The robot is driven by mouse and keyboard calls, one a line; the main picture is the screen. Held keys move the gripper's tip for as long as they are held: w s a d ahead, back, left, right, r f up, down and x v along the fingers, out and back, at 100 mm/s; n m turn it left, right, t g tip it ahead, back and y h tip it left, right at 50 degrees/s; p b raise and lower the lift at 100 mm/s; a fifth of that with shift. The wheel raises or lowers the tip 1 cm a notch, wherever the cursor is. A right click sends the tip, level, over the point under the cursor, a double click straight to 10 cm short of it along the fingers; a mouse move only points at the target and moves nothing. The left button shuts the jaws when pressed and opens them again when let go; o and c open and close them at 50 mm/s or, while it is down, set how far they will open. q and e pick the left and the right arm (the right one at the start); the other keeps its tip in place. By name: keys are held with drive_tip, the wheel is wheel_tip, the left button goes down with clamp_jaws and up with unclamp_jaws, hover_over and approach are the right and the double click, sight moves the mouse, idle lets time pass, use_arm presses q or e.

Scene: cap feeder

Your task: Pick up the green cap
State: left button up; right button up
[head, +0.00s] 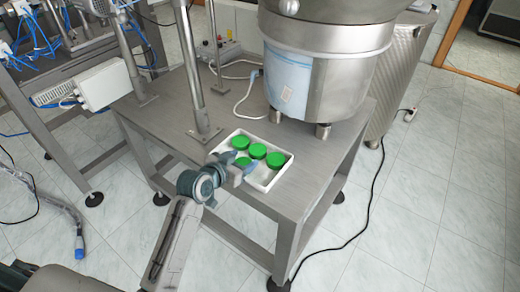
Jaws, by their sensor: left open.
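Several green caps lie in a white tray (265,180) on the metal table. One green cap (240,142) is at the tray's far left, one (257,151) is in the middle, and one (276,160) is at the right. Another green cap (242,162) is nearest my left gripper and partly hidden by it. My left gripper (243,172) is open at the tray's near left edge, over or beside that cap. I cannot tell whether it touches the cap. My right gripper is not in view.
A large steel bowl feeder (318,80) stands on the table (170,118) behind the tray. A vertical metal post (191,65) rises left of the tray. A white box (105,84) and frame posts are at the left. A black cable (372,195) runs over the tiled floor at right.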

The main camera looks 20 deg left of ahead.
sight(256, 151)
use_arm(q)
drive_tip(key=x, duration=0.7)
drive_tip(key=shift+w, duration=0.45)
drive_tip(key=c, duration=0.6)
